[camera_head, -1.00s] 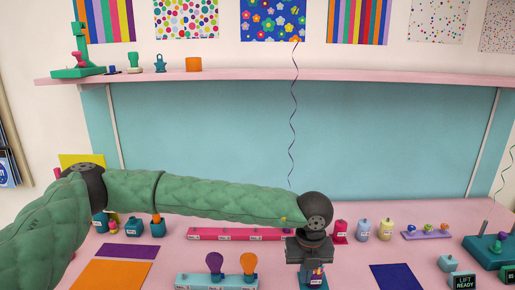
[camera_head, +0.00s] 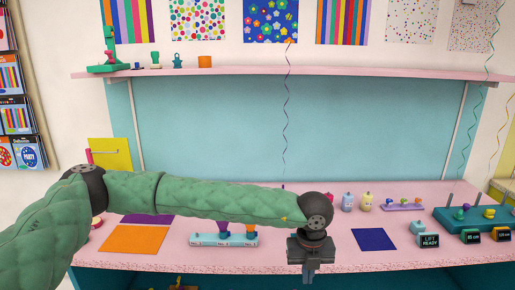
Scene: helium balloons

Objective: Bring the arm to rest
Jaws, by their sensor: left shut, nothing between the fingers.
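My left arm, in a quilted green sleeve, comes in from the left and reaches across the front of the pink table (camera_head: 270,262). My left gripper (camera_head: 309,275) is dark grey, hangs down over the table's front edge at the lower middle, and is shut and empty. It appears clear of the table things, though its distance from the edge is hard to judge. The arm hides part of the tabletop behind it. My right gripper is out of the picture.
A white-blue rack (camera_head: 210,240) stands left of the gripper. An orange mat (camera_head: 135,239) and a blue mat (camera_head: 374,239) lie flat. A teal stand (camera_head: 455,222) and a "LIFT READY" sign (camera_head: 429,241) are at right. A curly ribbon (camera_head: 286,110) hangs behind.

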